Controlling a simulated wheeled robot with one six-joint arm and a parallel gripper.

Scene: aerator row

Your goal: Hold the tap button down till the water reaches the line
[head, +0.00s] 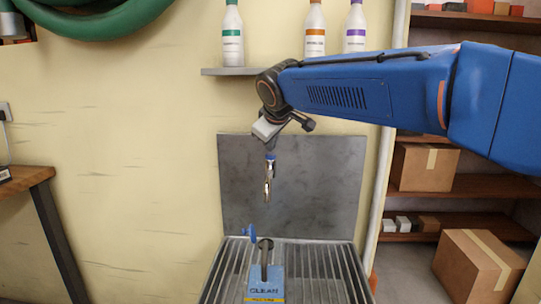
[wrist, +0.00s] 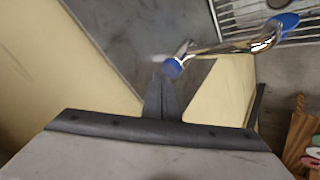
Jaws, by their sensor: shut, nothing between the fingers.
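The chrome tap (head: 267,182) stands in front of the grey back panel, with a blue button (head: 270,157) on top. In the wrist view the blue button (wrist: 172,68) sits right at the tips of my gripper (wrist: 164,78). My gripper is shut with nothing in it; I cannot tell whether the tips touch or press the button. A blue container marked CLEAN (head: 265,284) with a dark upright part stands on the slatted grate below the tap. No water level or line can be made out.
Bottles stand on a wall shelf (head: 243,71) above. Cardboard boxes (head: 425,167) and shelving are at the right. A wooden table (head: 28,180) is at the left.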

